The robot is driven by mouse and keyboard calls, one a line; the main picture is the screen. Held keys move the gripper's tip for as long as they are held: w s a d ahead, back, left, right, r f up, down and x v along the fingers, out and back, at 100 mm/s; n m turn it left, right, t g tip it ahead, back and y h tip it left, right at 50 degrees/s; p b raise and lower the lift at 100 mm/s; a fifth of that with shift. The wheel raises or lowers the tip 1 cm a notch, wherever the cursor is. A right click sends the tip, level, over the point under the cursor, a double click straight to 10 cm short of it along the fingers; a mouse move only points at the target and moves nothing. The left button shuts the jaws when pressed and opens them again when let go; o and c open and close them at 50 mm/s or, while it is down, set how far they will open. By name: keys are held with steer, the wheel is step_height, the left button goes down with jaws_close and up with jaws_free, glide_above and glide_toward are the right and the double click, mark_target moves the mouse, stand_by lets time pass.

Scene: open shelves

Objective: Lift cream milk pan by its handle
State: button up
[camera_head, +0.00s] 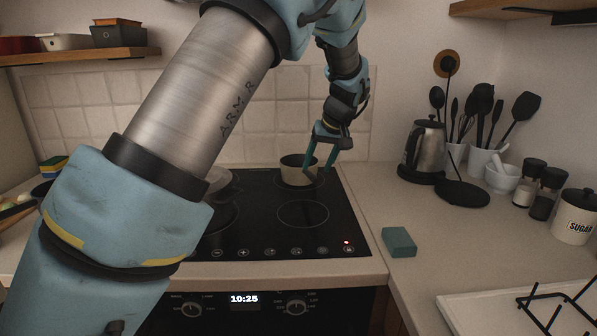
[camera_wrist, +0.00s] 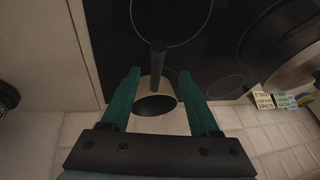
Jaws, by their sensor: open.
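The cream milk pan (camera_head: 292,179) stands upright on the back right of the black cooktop (camera_head: 262,237). My gripper (camera_head: 322,170) is open and points down beside the pan's right side in the head view. In the wrist view my two teal fingers (camera_wrist: 158,74) lie either side of the handle, apart from it. The height left between fingertips and handle is hard to tell.
A larger pan (camera_head: 218,180) stands left on the cooktop, mostly behind my arm. A tiled wall (camera_head: 255,130) rises close behind. A kettle (camera_head: 422,152) and utensil pots (camera_head: 484,160) stand right.

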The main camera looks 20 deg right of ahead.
mark_target(313, 174)
steer(key=shift+p+x, duration=1.5)
steer(key=shift+x, duration=1.8)
steer(key=shift+d, duration=0.2)
jaws_close()
steer(key=shift+r, duration=0.1)
